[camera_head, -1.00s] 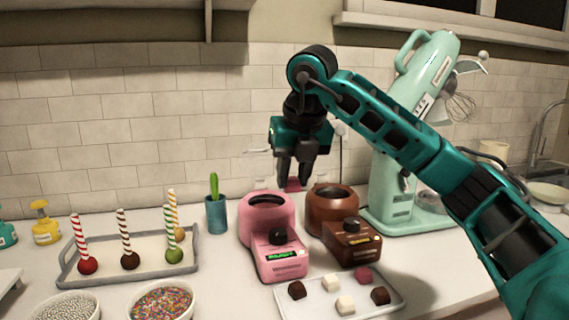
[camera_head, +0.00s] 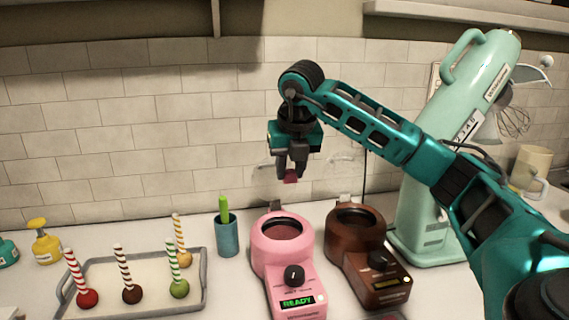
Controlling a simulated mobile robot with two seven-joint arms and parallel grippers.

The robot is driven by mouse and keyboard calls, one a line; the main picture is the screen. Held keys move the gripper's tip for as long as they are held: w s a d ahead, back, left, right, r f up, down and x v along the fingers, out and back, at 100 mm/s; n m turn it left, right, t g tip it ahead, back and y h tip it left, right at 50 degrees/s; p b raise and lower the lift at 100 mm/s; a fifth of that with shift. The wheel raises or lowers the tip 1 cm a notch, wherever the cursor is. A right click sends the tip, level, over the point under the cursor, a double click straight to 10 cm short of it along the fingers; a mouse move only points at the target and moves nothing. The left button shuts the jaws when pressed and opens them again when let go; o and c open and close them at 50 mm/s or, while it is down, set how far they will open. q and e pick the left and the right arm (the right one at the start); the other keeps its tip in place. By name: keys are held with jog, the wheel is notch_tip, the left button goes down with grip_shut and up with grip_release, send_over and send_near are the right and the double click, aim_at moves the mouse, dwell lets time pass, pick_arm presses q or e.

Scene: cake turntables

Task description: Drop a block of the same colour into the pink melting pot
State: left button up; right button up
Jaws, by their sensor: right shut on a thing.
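My right gripper (camera_head: 291,170) is shut on a small dark pink block (camera_head: 291,177), pointing down. It holds the block in the air, above the pink melting pot (camera_head: 268,262) in the picture. The pot has a round open top, a black knob and a lit green display reading READY. I cannot tell whether the block is straight over the opening or behind it. My left gripper is not in view.
A brown melting pot (camera_head: 377,270) stands just right of the pink one. A blue cup (camera_head: 227,237) with a green tool is on its left. A grey-rimmed tray (camera_head: 203,270) holds several cake pops. A mint stand mixer (camera_head: 460,130) stands at the right.

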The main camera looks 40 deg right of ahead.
notch_tip(320, 180, down, 6)
jog(key=b, duration=0.3)
dwell(0.3)
jog(key=o, duration=1.1)
